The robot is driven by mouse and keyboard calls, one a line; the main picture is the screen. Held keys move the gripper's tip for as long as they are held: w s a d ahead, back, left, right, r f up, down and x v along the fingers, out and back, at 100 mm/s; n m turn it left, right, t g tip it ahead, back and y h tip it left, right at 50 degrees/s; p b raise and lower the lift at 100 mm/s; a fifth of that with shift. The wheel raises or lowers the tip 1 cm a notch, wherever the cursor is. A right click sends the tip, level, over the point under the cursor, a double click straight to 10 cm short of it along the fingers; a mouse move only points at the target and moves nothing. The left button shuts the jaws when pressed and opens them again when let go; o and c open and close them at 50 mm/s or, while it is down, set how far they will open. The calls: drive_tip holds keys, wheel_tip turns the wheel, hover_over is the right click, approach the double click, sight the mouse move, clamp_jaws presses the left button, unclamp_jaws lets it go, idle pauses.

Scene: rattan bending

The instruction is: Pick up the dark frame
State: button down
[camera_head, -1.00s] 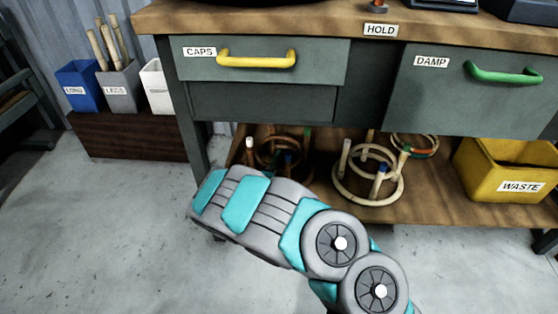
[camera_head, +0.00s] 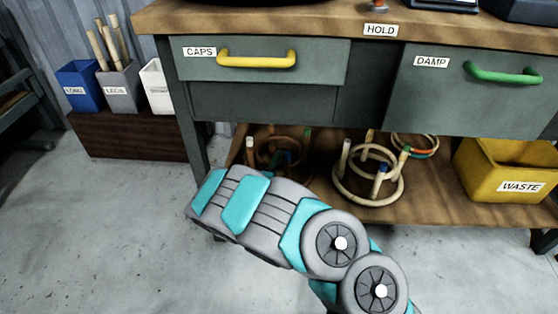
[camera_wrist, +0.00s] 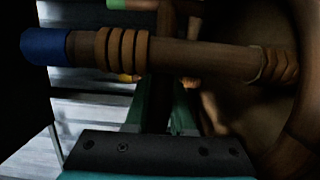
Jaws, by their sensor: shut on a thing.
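The dark frame (camera_head: 283,146) is on the lower shelf area under the bench in the head view, partly hidden behind my arm. It has dark brown rings and posts with coloured caps. In the wrist view a blue-capped brown post (camera_wrist: 200,57) with wrapped bindings lies across the picture and meets a curved ring at the right. My gripper (camera_wrist: 160,112) is shut on a dark bar of the frame in the wrist view.
A pale frame (camera_head: 352,193) stands right of the dark one on the wooden shelf (camera_head: 440,208). Another ringed frame (camera_head: 425,143) sits behind it. A yellow waste bin (camera_head: 478,188) is at the right. Drawers (camera_head: 262,104) hang above; a bench leg (camera_head: 191,137) is left.

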idle(0.4)
drive_tip(key=s+d+r+p, duration=0.1)
drive_tip(key=s+r, duration=0.1)
drive_tip(key=s, duration=0.6)
drive_tip(key=s+d+r+p, duration=0.1)
drive_tip(key=s+r+p, duration=0.1)
drive_tip(key=s, duration=0.5)
drive_tip(key=shift+s+d+r, duration=0.25)
drive_tip(key=shift+s+r, duration=0.1)
drive_tip(key=shift+r, duration=0.2)
